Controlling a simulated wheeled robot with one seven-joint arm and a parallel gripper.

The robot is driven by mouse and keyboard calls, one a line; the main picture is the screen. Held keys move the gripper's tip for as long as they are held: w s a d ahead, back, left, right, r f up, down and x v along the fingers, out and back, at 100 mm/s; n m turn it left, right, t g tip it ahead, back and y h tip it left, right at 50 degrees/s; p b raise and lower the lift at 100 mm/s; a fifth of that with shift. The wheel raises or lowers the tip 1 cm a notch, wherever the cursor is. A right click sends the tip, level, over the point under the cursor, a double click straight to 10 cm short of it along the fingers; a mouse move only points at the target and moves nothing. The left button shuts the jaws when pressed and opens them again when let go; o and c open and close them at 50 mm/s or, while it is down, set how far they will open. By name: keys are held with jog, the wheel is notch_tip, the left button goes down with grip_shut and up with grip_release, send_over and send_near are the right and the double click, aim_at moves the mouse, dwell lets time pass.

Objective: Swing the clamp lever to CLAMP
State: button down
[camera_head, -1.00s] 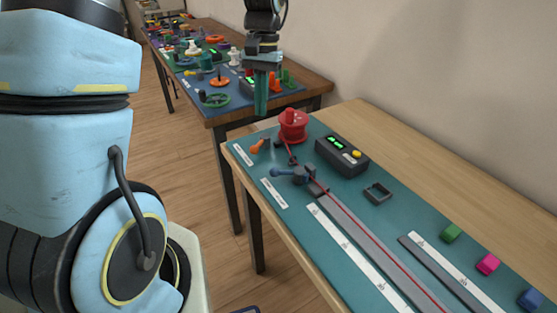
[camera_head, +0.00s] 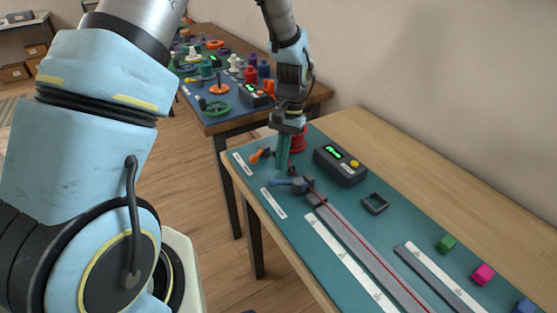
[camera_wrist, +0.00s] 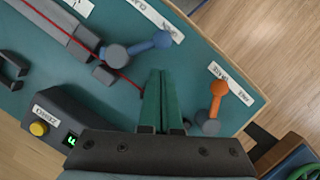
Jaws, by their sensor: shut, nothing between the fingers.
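In the wrist view the blue lever (camera_wrist: 150,46) lies beside a white label that seems to read CLAMP. My gripper (camera_head: 282,167) points down, its green fingers together and empty, just behind the blue lever. In the wrist view my gripper (camera_wrist: 163,72) is between the blue lever and an orange lever (camera_wrist: 213,105), apparently touching neither. The orange lever (camera_head: 260,154) is left of my fingers in the head view.
A red spool (camera_head: 298,141) is partly hidden behind my gripper, and a red cord (camera_head: 335,211) runs along the rail. Green, pink and blue blocks lie farther right.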

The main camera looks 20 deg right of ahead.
aim_at(275, 182)
jog(key=shift+s+a+f, duration=0.2)
jog(key=shift+s+a, duration=0.45)
jog(key=shift+s+a+n, duration=0.25)
jog(key=shift+a+n, duration=0.1)
jog(key=shift+n, duration=0.45)
jog(key=n, duration=0.1)
jog(key=s+a+n+h, duration=0.1)
jog(key=n, duration=0.1)
jog(key=shift+s+g, duration=0.2)
jog(key=shift+g, duration=0.2)
jog(key=n, duration=0.1)
jog(key=s+n+h, duration=0.1)
jog(key=n, duration=0.1)
jog(key=shift+s+a, duration=0.15)
jog(key=shift+a, duration=0.1)
jog(key=n, duration=0.1)
jog(key=s+n+h, duration=0.1)
jog(key=n, duration=0.1)
jog(key=shift+s+a, duration=0.1)
jog(key=shift+s, duration=0.15)
jog(key=shift+s+n, duration=0.3)
jog(key=shift+n, duration=0.3)
jog(key=shift+s, duration=0.3)
jog(key=shift+r+p, duration=0.1)
jog(key=shift+p, duration=0.2)
